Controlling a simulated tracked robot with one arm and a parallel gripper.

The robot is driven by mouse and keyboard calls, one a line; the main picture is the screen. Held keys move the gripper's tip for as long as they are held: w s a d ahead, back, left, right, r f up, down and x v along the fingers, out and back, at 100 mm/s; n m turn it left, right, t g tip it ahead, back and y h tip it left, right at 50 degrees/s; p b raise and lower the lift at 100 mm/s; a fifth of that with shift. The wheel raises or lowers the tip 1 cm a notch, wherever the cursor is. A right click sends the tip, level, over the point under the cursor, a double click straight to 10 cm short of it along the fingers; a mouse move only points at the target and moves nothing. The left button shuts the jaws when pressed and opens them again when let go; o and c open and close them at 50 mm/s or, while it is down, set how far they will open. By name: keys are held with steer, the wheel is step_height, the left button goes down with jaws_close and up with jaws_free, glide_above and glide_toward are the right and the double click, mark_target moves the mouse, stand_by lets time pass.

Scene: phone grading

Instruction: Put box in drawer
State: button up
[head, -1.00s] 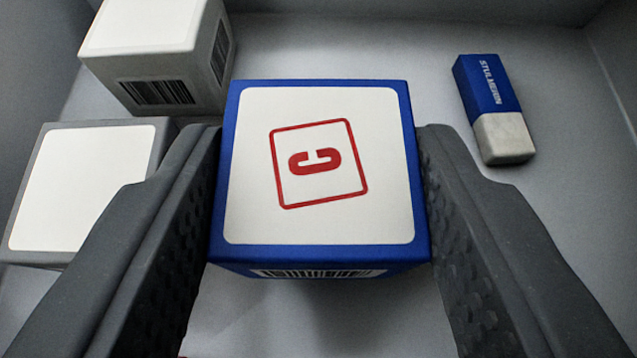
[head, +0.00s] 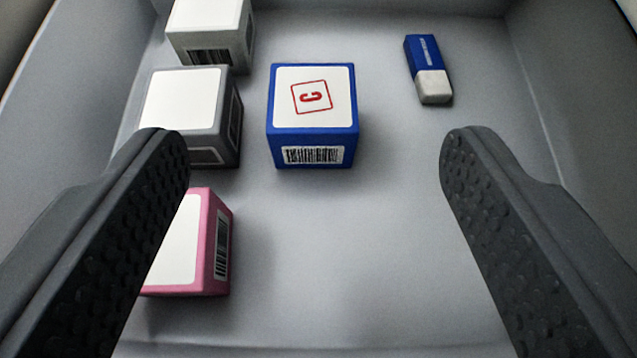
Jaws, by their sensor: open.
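A blue box (head: 313,117) with a white top label, a red letter C in a red square and a barcode on its front sits upright on the floor of the grey drawer (head: 350,240). My gripper (head: 314,145) is open, its two dark textured fingers wide apart, one at the left and one at the right of the picture. The blue box lies beyond the gap between the fingertips and neither finger touches it.
A white box (head: 209,30), a grey box (head: 190,115) and a pink box (head: 205,245) stand along the drawer's left side. The left finger partly hides the pink one. A blue and white eraser (head: 428,70) lies at the back right. The middle front floor is clear.

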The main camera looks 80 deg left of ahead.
steer(key=v, duration=0.3)
steer(key=shift+s+d+r, duration=0.1)
steer(key=shift+d, duration=0.15)
